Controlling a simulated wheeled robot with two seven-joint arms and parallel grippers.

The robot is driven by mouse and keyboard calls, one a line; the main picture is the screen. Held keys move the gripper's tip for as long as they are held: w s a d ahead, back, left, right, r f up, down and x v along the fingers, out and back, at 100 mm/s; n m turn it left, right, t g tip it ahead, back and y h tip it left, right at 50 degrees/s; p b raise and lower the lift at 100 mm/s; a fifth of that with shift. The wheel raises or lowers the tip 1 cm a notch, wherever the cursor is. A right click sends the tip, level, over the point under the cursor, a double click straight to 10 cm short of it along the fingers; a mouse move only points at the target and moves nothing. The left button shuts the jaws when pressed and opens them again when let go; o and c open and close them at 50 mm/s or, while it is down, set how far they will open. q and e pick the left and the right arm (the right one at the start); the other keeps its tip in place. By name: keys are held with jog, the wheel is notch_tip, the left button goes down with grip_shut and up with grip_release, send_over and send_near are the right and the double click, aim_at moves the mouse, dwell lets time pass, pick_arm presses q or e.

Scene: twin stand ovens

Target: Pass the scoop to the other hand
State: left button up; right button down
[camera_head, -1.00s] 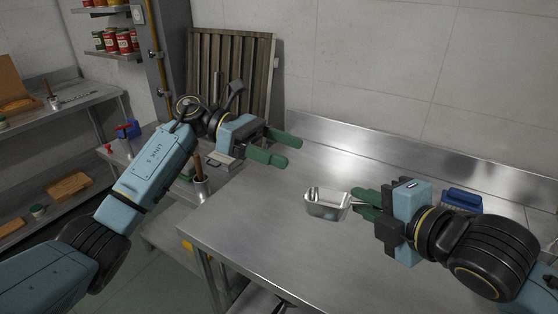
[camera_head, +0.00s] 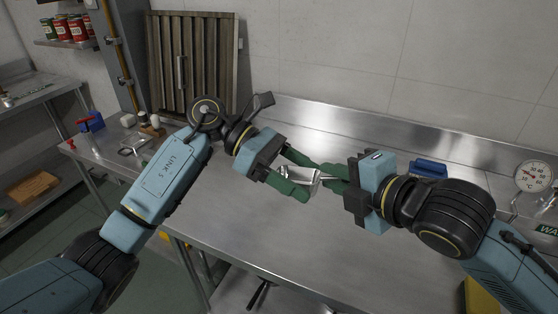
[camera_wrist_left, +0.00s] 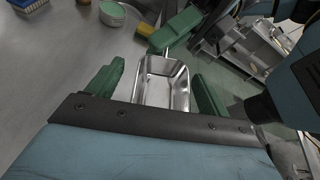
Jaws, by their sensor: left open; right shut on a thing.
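The metal scoop (camera_head: 303,176) is held above the steel table, with its tray-shaped bowl toward the left. My right gripper (camera_head: 337,178) is shut on the scoop's handle end. My left gripper (camera_head: 291,176) is open, its green fingers on either side of the bowl. In the left wrist view the scoop's bowl (camera_wrist_left: 162,85) lies between my left fingers (camera_wrist_left: 157,92), with a gap visible at the right finger. The right gripper's green fingers (camera_wrist_left: 172,32) show beyond it. The handle is mostly hidden.
The steel table (camera_head: 290,245) is largely clear below the grippers. A blue brush (camera_head: 430,168) lies behind my right gripper. A dial thermometer (camera_head: 534,177) stands at the right. A ribbed panel (camera_head: 190,65) leans on the wall at the back left.

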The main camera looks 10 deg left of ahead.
pick_arm(q)
jog(key=shift+s+d+f, duration=0.15)
jog(key=shift+d+f, duration=0.05)
jog(key=shift+d, duration=0.3)
jog(key=c, duration=0.9)
jog(key=shift+c, duration=1)
pick_arm(e)
jog(key=c, duration=1.3)
grip_release()
